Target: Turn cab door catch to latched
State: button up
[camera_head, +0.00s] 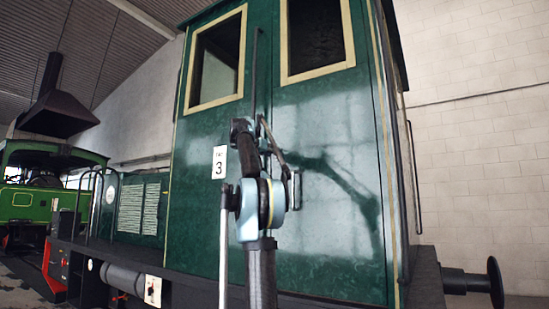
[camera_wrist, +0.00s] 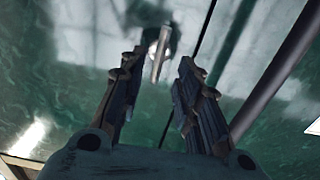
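The green cab door (camera_head: 330,130) has a small metal catch (camera_head: 297,190) on its face, right of my arm. In the wrist view the catch (camera_wrist: 160,52) is a short pale bar, slightly tilted. My gripper (camera_wrist: 160,66) is open. Its two dark fingers stand apart, and the bar shows between and just beyond the fingertips. I cannot tell whether either finger touches it. In the head view my arm partly hides the area left of the catch, and the gripper is small and dark there.
A dark vertical handrail (camera_head: 254,75) runs beside the door seam, and it also crosses the right of the wrist view (camera_wrist: 275,75). A white plate marked 3 (camera_head: 220,162) is left of my arm. A running board (camera_head: 190,283) lies below the cab.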

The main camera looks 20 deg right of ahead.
jog(key=x, duration=0.4)
jog(key=shift+w+d, duration=0.25)
grip_shut()
